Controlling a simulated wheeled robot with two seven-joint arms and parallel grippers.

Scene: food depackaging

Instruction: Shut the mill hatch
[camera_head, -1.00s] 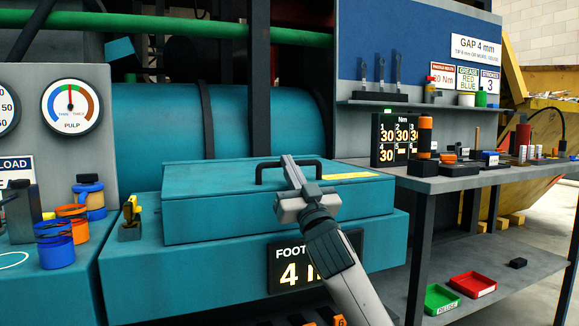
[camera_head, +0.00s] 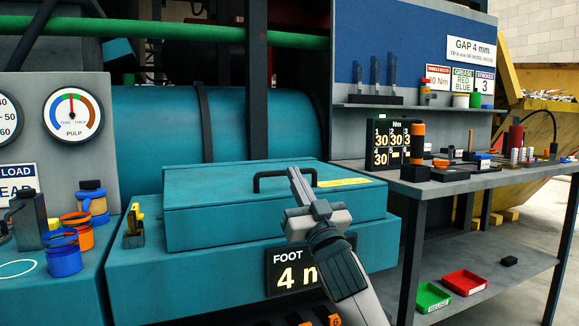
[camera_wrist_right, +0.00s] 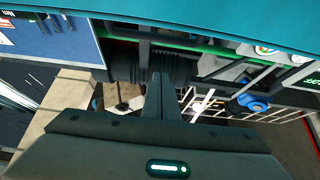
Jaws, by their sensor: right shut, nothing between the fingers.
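The mill hatch is a broad teal lid (camera_head: 215,210) with a black bar handle (camera_head: 270,174) and a yellow label on top. It lies down flat on the teal mill housing (camera_head: 150,275) in the head view; I cannot tell whether it is fully seated. My right gripper (camera_head: 294,172) is shut and empty, in front of the lid near the handle's right part. Whether it touches the lid or handle is unclear. In the right wrist view its fingers (camera_wrist_right: 160,82) are together, and a teal surface (camera_wrist_right: 200,16) crosses the top. My left gripper is not in view.
A black sign (camera_head: 290,270) is on the housing front below the lid. A yellow clip-like item (camera_head: 134,225) sits left of the lid, with blue and orange cups (camera_head: 66,252) beyond. A grey workbench (camera_head: 450,190) with tools stands at the right, red and green trays on its lower shelf.

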